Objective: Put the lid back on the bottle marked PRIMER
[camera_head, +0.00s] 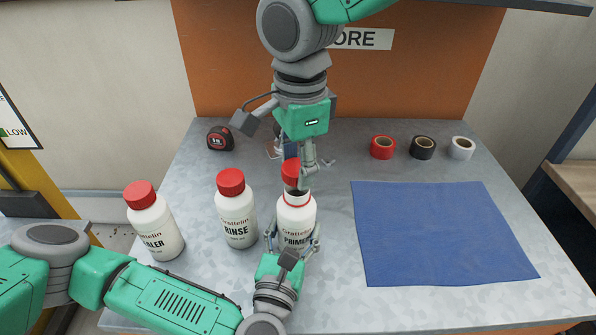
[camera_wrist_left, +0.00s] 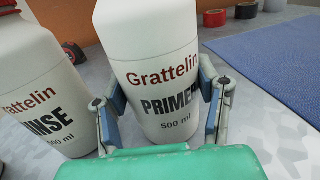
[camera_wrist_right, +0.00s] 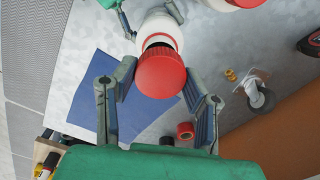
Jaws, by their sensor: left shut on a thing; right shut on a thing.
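The white PRIMER bottle (camera_head: 296,218) stands upright on the grey table with its dark mouth open. It fills the middle of the left wrist view (camera_wrist_left: 158,85). My left gripper (camera_head: 292,238) is shut on its body, one finger on each side. The red lid (camera_head: 291,172) is above the mouth, a little behind and to the left. My right gripper (camera_head: 305,170) is shut on this lid. In the right wrist view the lid (camera_wrist_right: 161,74) is between the fingers and overlaps part of the bottle's neck, with a dark gap showing. I cannot tell whether lid and neck touch.
The RINSE bottle (camera_head: 236,208) stands capped just left of PRIMER, and another capped bottle (camera_head: 153,222) further left. A blue mat (camera_head: 440,232) lies right. Tape rolls (camera_head: 422,147) and a tape measure (camera_head: 220,138) are at the back. A caster (camera_wrist_right: 258,95) lies behind the bottle.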

